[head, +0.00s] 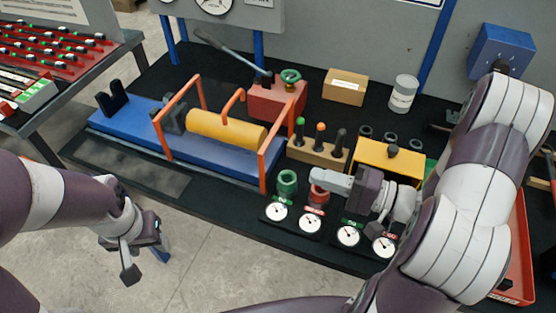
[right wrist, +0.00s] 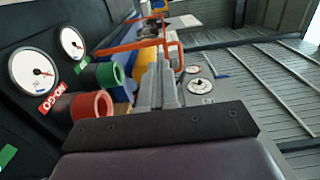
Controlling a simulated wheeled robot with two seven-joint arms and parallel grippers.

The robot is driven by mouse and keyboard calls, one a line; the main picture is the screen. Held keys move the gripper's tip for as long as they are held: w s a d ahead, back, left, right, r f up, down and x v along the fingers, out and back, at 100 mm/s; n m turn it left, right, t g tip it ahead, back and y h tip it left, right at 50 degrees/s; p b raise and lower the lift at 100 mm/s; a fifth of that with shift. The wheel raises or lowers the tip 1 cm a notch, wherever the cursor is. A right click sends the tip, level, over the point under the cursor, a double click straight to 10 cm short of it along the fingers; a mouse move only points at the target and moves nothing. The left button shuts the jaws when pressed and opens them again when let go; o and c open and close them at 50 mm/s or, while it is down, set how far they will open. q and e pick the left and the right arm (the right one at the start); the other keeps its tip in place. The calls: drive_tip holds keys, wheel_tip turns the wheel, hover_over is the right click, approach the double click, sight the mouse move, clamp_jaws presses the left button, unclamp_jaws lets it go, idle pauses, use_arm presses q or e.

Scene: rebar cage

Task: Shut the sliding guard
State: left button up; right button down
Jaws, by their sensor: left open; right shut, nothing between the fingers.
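A yellow rounded cover (head: 226,130) with an orange handle (head: 232,107) lies along the blue bed (head: 210,155), between two upright orange frames; it looks like the sliding guard. A dark grey block (head: 172,117) sits at its left end, beside the left frame. My right gripper (head: 314,180) is shut and empty, to the right of the right orange frame and above the red ring. In the right wrist view its fingers (right wrist: 162,62) are together and point towards the orange frame (right wrist: 150,43). My left gripper (head: 146,263) is open and empty, over the floor in front of the table.
Green (head: 287,183) and red rings stand at the table's front, behind several dials (head: 348,236). A wooden block with knobbed plugs (head: 318,150) and a yellow box (head: 388,160) are near my right arm. A grey lever rises from the red block (head: 275,100) behind the bed.

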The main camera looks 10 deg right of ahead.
use_arm(q)
drive_tip(key=shift+w, duration=0.35)
use_arm(e)
drive_tip(key=x, duration=1)
drive_tip(key=shift+w+f, duration=0.2)
drive_tip(key=shift+w, duration=0.2)
use_arm(q)
drive_tip(key=shift+r, duration=0.1)
use_arm(e)
drive_tip(key=p, duration=0.4)
approach(155, 123)
drive_tip(key=x, duration=0.3)
drive_tip(key=b+x, duration=0.1)
drive_tip(key=x, duration=0.2)
drive_tip(key=f+x, duration=0.1)
drive_tip(key=x, duration=0.2)
drive_tip(key=shift+w, duration=0.15)
drive_tip(key=shift+w+a+b, duration=0.15)
drive_tip(key=shift+a+b, duration=0.05)
drive_tip(key=shift+b, duration=0.1)
use_arm(q)
drive_tip(key=shift+w+a+r, duration=0.25)
drive_tip(key=shift+a+r, duration=0.1)
drive_tip(key=shift+r, duration=0.2)
drive_tip(key=shift+w+a+r, duration=0.25)
drive_tip(key=shift+a+r, duration=0.1)
drive_tip(key=shift+r, duration=0.2)
use_arm(e)
drive_tip(key=shift+r, duration=0.2)
